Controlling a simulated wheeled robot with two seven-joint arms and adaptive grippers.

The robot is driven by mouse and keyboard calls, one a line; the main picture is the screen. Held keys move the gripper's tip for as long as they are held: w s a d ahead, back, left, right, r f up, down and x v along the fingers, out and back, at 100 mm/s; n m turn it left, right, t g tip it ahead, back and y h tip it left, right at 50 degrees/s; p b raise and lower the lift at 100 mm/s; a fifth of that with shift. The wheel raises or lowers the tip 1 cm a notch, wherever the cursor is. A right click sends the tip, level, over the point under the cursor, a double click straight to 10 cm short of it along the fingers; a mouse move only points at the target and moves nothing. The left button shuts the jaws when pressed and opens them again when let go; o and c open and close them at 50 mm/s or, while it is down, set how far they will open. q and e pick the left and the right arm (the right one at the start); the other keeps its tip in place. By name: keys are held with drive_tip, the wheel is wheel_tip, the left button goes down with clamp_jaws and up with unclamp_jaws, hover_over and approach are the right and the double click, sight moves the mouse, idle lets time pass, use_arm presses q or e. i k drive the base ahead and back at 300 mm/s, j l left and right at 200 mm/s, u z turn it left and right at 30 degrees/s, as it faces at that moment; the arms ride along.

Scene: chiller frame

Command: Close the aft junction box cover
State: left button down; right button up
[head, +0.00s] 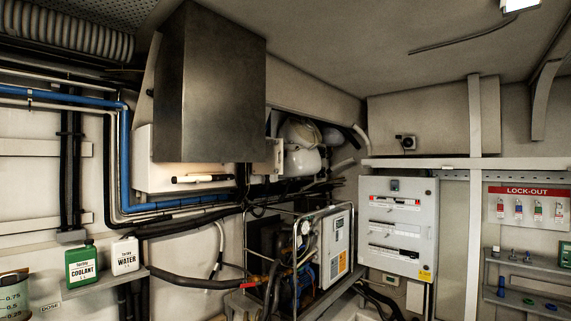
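A large dark metal panel or housing (210,90) is high on the wall at left of centre. Its lower edge hangs in front of a white box (145,160), which shows behind and below it. Neither of my grippers is in view.
A caged machine (300,250) with hoses stands below the panel. Coolant (82,265) and water (125,256) jugs sit on a shelf at lower left. Blue pipes (125,165) run along the wall. A lock-out board (528,208) and shelves (525,282) are at right.

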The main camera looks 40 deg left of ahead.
sight(274, 152)
drive_tip(key=i+l+u, duration=0.15)
drive_tip(key=i, duration=0.65)
drive_tip(key=i+l+u, duration=0.1)
drive_tip(key=i+u, duration=0.3)
drive_tip(key=i+l+u, duration=0.2)
drive_tip(key=i+u, duration=0.15)
drive_tip(key=i+l+u, duration=0.95)
drive_tip(key=l+u, duration=0.2)
drive_tip(key=l, duration=0.25)
drive_tip(key=i+l+u, duration=0.2)
drive_tip(key=l, duration=0.15)
drive_tip(key=k, duration=0.05)
